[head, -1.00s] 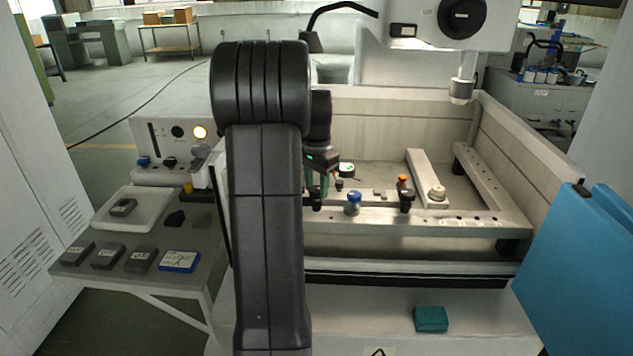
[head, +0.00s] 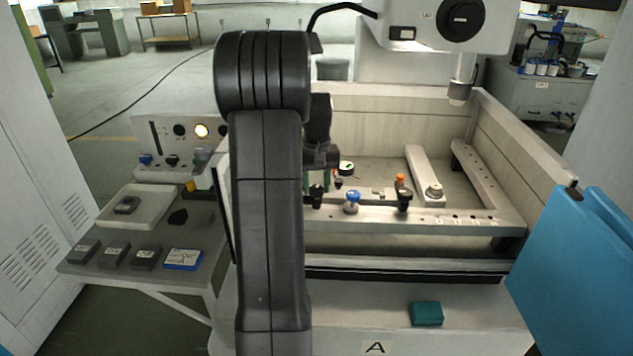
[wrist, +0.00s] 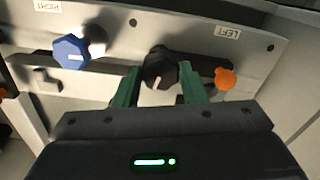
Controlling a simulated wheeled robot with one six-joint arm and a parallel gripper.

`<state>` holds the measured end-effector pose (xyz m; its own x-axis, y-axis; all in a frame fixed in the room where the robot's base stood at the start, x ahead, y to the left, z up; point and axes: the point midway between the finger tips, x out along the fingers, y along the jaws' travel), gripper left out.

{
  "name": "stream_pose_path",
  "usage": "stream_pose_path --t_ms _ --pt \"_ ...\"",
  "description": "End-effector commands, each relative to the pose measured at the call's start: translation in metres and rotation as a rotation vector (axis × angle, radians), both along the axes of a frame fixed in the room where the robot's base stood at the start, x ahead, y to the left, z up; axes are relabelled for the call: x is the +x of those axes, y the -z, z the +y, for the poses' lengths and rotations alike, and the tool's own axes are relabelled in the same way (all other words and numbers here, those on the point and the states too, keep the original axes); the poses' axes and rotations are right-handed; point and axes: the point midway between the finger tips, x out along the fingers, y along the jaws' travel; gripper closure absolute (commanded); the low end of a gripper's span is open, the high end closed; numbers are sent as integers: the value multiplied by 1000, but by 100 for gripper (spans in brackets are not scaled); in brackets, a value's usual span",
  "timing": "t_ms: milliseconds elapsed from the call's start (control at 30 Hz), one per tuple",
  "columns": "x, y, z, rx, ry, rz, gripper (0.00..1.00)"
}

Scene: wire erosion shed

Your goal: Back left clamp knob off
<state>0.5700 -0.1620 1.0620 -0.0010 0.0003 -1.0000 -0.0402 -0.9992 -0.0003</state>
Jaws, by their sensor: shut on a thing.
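My gripper (wrist: 158,80) has two green fingers, which are shut on a black clamp knob (wrist: 158,66) with a pale mark on top. The knob is at the pale rail (wrist: 185,30), between a blue knob (wrist: 70,52) and an orange-tipped part (wrist: 226,78). An upside-down LEFT label (wrist: 228,32) is on the orange part's side, and an upside-down RIGHT label (wrist: 47,5) on the blue knob's side. In the head view my arm hides much of my gripper (head: 317,182); the black knob (head: 317,196) and blue knob (head: 352,200) show beside it.
An orange-topped black clamp (head: 403,193) stands farther right on the rail. The tank wall (head: 540,150) rises behind and right. A side table (head: 205,225) at left holds a white tray (head: 145,220) and several dark blocks. A teal block (head: 426,313) lies in front.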

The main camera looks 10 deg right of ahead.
Motion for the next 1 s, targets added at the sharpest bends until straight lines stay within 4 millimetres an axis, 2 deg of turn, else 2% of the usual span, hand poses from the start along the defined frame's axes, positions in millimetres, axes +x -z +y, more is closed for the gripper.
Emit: stream_pose_path --t_ms 600,1000 --pt "1 -2 0 -2 -545 -4 85" --pt "1 -1 0 -1 -720 -4 85"
